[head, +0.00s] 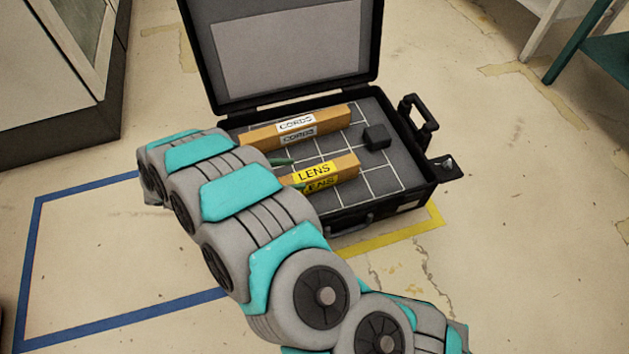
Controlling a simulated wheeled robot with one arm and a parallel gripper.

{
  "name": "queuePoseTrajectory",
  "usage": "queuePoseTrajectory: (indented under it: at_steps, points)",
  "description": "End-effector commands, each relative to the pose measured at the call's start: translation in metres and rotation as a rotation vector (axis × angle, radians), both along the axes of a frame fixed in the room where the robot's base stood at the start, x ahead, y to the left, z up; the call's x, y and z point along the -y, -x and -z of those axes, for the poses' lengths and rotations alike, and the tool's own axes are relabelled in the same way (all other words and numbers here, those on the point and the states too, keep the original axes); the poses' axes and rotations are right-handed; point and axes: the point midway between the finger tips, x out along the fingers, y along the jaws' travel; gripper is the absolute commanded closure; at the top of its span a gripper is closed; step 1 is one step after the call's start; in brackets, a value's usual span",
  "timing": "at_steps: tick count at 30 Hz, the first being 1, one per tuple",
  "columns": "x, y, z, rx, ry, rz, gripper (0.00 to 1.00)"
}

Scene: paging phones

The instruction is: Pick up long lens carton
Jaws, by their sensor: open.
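The long lens carton (342,168) is a brown box with a yellow LENS label. It lies in the open black case (388,208), toward the case's front side. My gripper (289,174) is open at the carton's left end. One green fingertip shows just behind the carton and the other shows near its front left. I cannot tell whether either finger touches it. My arm hides the carton's left end and most of the gripper.
A longer brown carton labelled CORDS (335,121) lies behind the lens carton. A small black block (377,136) sits to the right in the case. The raised lid (290,92) stands at the back. A teal-legged table (590,50) is at upper right.

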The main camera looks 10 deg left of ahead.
Motion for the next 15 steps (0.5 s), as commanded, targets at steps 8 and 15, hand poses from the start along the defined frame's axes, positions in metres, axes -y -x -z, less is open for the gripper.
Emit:
queuePoseTrajectory:
  at_steps: [8,15]
  points:
    - [0.02,-0.006,0.01,-0.003,0.022,0.019,0.1]
    - [0.037,-0.026,0.022,-0.002,0.019,0.017,0.1]
